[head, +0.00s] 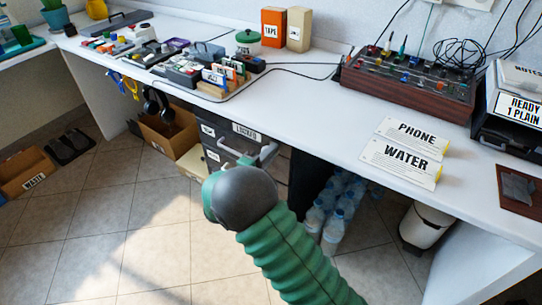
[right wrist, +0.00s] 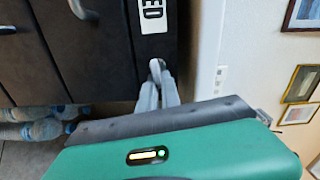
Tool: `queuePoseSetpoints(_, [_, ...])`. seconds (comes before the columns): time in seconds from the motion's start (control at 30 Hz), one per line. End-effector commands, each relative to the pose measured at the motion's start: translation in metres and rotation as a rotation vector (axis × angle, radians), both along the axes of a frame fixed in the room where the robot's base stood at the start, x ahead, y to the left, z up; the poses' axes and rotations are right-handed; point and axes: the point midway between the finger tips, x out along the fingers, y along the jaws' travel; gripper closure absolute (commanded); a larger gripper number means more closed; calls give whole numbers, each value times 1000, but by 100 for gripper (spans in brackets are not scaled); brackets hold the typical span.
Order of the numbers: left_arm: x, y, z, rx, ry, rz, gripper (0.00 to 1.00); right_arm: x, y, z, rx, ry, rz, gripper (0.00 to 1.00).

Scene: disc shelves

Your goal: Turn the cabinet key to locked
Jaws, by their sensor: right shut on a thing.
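The dark grey drawer cabinet (head: 216,148) stands under the white desk. Its LOCKED label (head: 246,131) is near the top edge; in the right wrist view the end of this label (right wrist: 153,16) reads "ED". My right gripper (head: 268,150) is at the cabinet front, just below and right of the label. In the right wrist view its pale fingers (right wrist: 157,78) are closed together on a small part at the cabinet face, apparently the key. The key is almost wholly hidden by the fingertips, so its angle cannot be told. My left gripper is in neither view.
A pale drawer handle (right wrist: 82,9) sits beside the fingers. Water bottles (head: 332,205) stand under the desk right of the cabinet, and a cardboard box (head: 168,132) stands left of it. The desk top (head: 300,105) is above my gripper. The floor (head: 120,215) in front is mostly clear.

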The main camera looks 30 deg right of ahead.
Motion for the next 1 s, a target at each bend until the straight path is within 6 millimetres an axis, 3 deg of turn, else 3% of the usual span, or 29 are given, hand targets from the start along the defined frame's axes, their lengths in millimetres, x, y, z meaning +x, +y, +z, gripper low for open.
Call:
queuePoseSetpoints(0.03, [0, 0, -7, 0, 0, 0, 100, -2, 2, -10, 19, -14, -1, 100])
queuePoseSetpoints(0.3, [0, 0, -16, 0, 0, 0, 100, -2, 2, -11, 62, -116, -1, 100])
queuePoseSetpoints(0.87, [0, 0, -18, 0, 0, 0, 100, -2, 1, -11, 76, -147, -1, 100])
queuePoseSetpoints(0.9, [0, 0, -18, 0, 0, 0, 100, -2, 1, -11, 76, -146, -1, 91])
queuePoseSetpoints(1.0, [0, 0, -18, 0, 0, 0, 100, -2, 1, -10, 75, -147, -1, 78])
